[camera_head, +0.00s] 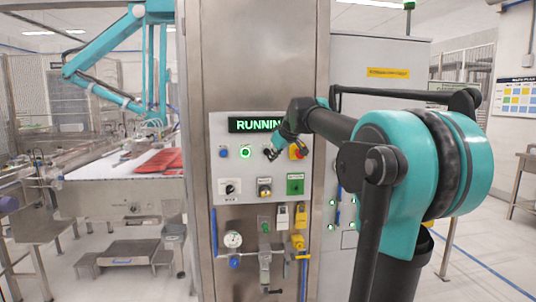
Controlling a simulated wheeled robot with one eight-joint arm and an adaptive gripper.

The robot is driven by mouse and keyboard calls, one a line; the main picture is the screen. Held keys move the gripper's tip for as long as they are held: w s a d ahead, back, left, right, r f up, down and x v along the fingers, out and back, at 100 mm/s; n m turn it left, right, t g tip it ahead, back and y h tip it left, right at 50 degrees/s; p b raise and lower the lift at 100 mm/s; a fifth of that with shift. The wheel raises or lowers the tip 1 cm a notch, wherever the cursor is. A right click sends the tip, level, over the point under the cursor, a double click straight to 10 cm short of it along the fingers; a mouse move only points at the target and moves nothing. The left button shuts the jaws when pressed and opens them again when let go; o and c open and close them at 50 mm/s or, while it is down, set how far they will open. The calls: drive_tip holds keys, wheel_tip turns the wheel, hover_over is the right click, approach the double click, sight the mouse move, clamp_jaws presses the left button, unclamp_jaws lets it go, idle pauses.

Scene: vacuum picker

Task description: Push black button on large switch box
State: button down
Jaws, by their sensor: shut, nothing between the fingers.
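The large switch box is a pale grey panel (220,172) on a tall steel column, with a lit green display reading "RUNNING" (252,125). Its upper row has a blue button (223,153), a green-lit button (245,152) and a red-and-yellow button (300,151). The lower row has a black rotary switch (230,187), a dark control on a yellowish plate (265,186) and a green square (295,183). My gripper (270,154) is shut and empty, in front of the upper row between the green-lit and red-yellow buttons. It covers that spot; no black button shows clearly there. Contact cannot be told.
Below the panel are a gauge (233,239), yellow padlock-like parts (299,242) and pipework. A grey cabinet (385,65) stands behind my arm. At left is a conveyor table with red items (165,161) under a teal picker arm (97,42).

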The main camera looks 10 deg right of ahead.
sight(269, 151)
drive_tip(key=shift+w, duration=0.1)
drive_tip(key=w, duration=0.8)
drive_tip(key=shift+w, duration=0.3)
drive_tip(key=shift+w, duration=0.15)
idle(1.3)
drive_tip(key=shift+w, duration=0.3)
drive_tip(key=shift+w, duration=0.35)
idle(0.6)
drive_tip(key=shift+s, duration=0.8)
drive_tip(key=shift+s, duration=2.5)
